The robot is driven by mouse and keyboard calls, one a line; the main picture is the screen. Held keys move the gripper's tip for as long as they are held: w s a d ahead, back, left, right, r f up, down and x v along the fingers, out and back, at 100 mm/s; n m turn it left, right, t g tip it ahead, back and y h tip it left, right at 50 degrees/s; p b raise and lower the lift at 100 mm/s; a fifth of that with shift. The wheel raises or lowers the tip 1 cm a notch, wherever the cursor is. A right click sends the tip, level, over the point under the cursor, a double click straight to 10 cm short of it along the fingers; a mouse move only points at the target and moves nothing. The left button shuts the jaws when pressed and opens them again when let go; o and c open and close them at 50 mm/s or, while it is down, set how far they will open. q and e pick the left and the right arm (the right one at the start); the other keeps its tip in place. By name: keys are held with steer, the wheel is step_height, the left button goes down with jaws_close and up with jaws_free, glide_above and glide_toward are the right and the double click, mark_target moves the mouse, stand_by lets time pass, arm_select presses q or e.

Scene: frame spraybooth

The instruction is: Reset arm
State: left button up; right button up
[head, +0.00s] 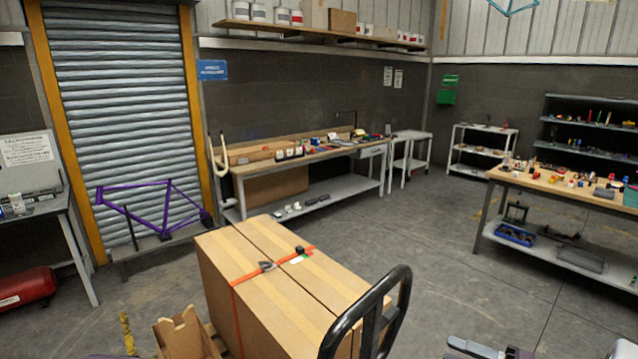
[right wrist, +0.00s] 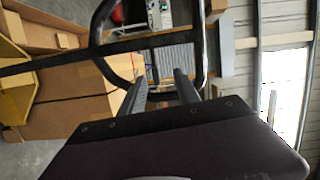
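The task names no object apart from my arm. My right gripper (right wrist: 161,88) shows in the right wrist view with its two dark fingers apart and nothing seen between them. Part of my right arm's end shows at the bottom edge of the head view, right of the black cart handle (head: 372,318). In the right wrist view the curved black handle (right wrist: 98,45) lies beyond the fingers; I cannot tell how far. My left gripper is not seen.
Large strapped cardboard boxes (head: 262,282) stand in front of me behind the handle. A purple bike frame (head: 158,208) is by the roller shutter (head: 122,110). Workbenches stand at the back (head: 300,152) and right (head: 560,188). The floor (head: 440,235) between them is clear.

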steer(key=s+a+r+n+g, duration=0.2)
steer(key=a+n+g, duration=0.15)
steer(key=a, duration=0.55)
steer(key=s+a+r+n+g, duration=0.1)
steer(key=s+a+n+g, duration=0.2)
steer(key=a+g, duration=0.35)
steer(key=s+a+f+n+g+h, duration=0.3)
steer(key=s+a+f+h, duration=0.1)
steer(key=s+a, duration=0.4)
steer(key=s+d+f+h, duration=0.4)
steer(key=s+f+h, duration=0.2)
steer(key=h, duration=0.1)
steer(key=w+d+f+m+t+h, duration=0.3)
steer(key=w+d+t, duration=0.1)
steer(key=d, duration=0.3)
steer(key=shift+w+d+m, duration=0.3)
steer(key=shift+w+m, duration=0.05)
steer(key=shift+w, duration=0.05)
steer(key=shift+f, duration=0.1)
